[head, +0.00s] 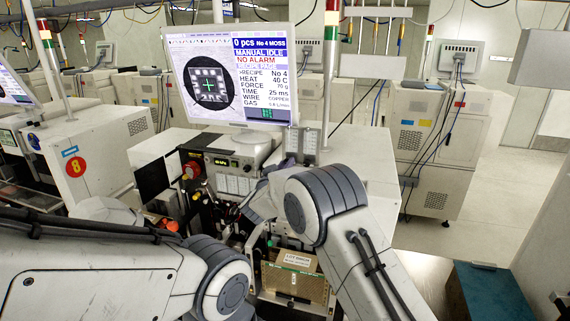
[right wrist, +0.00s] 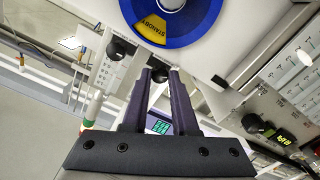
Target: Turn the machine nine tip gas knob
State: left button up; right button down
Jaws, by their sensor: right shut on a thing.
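The central machine (head: 245,160) carries a monitor (head: 230,75) reading MANUAL IDLE, NO ALARM, with a GAS line at the bottom too small to read surely. My right gripper (head: 283,168) is at the machine's front below the monitor, its fingertips mostly hidden in the head view. In the right wrist view my right gripper (right wrist: 160,73) has its two purple fingers closed around a small dark knob (right wrist: 161,70) on a pale panel. The knob's label and pointer are hidden. My left arm crosses the lower left; its gripper is not seen.
Another black knob (right wrist: 121,48) sits beside the held one, and a further one (right wrist: 252,122) is near a green display (right wrist: 283,140). A blue disc marked STANDBY (right wrist: 190,28) is close above. A brown box (head: 297,275) stands below my right arm. Machine 8 (head: 80,165) is left.

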jog(key=c, duration=0.7)
grip_release()
jog(key=b+v, duration=0.5)
jog(key=v, duration=0.5)
jog(key=shift+s+a, duration=0.1)
jog(key=shift+s, duration=0.1)
